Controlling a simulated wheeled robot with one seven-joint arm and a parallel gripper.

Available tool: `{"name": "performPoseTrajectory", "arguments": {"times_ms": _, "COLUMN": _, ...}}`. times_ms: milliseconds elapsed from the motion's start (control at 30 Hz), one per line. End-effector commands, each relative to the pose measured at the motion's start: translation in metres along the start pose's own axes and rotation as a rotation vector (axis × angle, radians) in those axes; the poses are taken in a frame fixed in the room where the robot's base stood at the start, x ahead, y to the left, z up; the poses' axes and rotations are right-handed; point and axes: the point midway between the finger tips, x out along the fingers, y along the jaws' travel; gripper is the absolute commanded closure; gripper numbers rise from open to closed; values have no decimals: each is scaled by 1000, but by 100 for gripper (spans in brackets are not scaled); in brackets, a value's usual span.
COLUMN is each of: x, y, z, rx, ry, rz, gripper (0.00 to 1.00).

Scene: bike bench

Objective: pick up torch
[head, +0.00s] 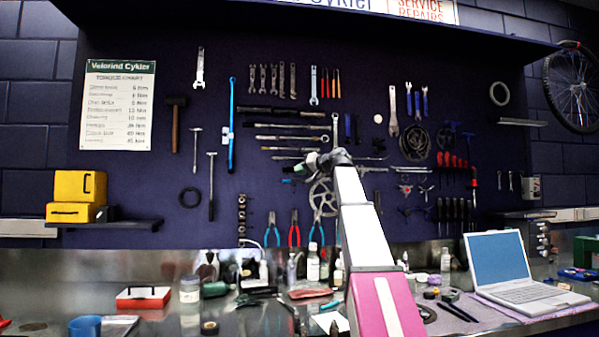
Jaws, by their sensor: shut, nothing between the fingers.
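I cannot make out a torch for certain among the small items on the bench. Two dark, slim objects (458,312) lie on the bench in front of the laptop, but I cannot tell what they are. My gripper (300,168) is at the end of my raised arm, in front of the tool wall and well above the bench. It is small and dark against the tools. It looks shut and holds nothing. My arm hides part of the bench behind it.
A steel bench (60,270) runs along the wall, crowded with bottles and tools. A laptop (500,265) stands open at right. Yellow boxes (75,198) sit on a small shelf.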

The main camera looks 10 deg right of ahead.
Motion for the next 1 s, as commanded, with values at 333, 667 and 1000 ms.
{"name": "performPoseTrajectory", "arguments": {"times_ms": 333, "x": -3, "y": 8, "z": -16, "rx": 115, "ry": -31, "rz": 12, "gripper": 44}}
{"name": "performPoseTrajectory", "arguments": {"times_ms": 667, "x": -27, "y": 44, "z": -70, "rx": 655, "ry": -153, "rz": 110, "gripper": 44}}
{"name": "performPoseTrajectory", "arguments": {"times_ms": 1000, "x": -64, "y": 78, "z": -122, "rx": 1220, "ry": -227, "rz": 287, "gripper": 44}}
